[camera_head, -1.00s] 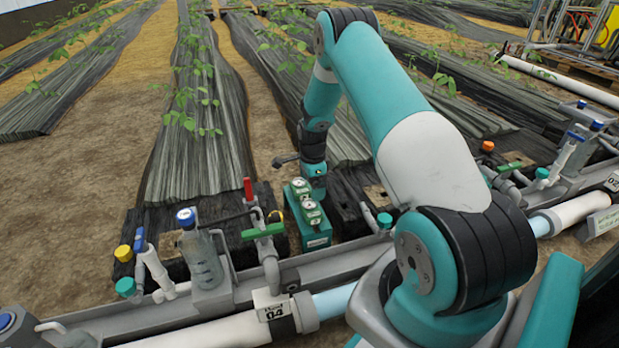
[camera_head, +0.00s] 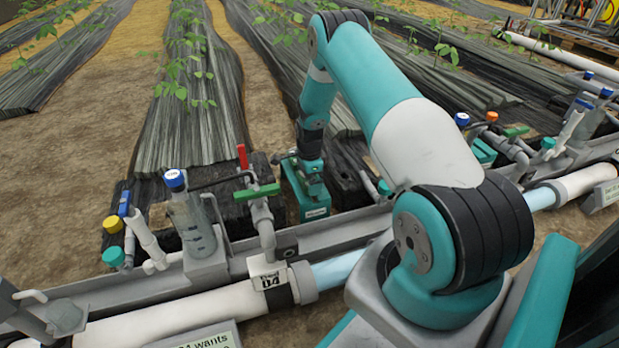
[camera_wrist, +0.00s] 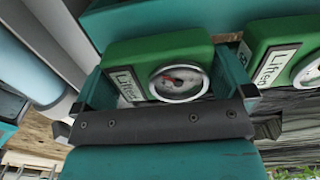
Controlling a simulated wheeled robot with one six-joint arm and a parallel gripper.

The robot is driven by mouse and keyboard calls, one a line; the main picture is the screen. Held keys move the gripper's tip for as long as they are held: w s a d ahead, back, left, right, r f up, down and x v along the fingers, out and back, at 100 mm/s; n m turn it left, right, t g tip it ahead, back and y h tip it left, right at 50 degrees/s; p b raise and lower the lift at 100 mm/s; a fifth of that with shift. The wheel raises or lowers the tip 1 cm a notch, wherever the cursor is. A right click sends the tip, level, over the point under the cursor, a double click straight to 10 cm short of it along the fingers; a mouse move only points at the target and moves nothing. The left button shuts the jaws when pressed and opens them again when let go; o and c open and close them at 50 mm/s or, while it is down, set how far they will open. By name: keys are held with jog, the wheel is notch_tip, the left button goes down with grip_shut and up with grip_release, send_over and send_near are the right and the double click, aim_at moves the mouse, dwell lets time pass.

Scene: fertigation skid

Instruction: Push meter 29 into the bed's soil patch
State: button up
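In the wrist view a green meter (camera_wrist: 165,45) with a round white dial and a label like "Lifted" lies between the fingers of my gripper (camera_wrist: 168,78). One finger is at each side of it; I cannot tell whether they press on it. A second green meter (camera_wrist: 285,55) with a like label is at the right. No number 29 is readable. In the head view my gripper (camera_head: 309,172) is down at the teal holder (camera_head: 315,209) of the meters and hides most of them.
A pipe rail marked 04 (camera_head: 269,281) runs across the front. A clear bottle with a blue cap (camera_head: 192,225) and a red-handled valve (camera_head: 243,158) stand left of the holder. More valves and capped fittings (camera_head: 510,140) stand at the right. Bare soil (camera_head: 60,165) lies at the far left.

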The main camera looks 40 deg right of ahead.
jog(key=c, duration=0.5)
jog(key=shift+r+p, duration=4.9)
jog(key=shift+r, duration=0.6)
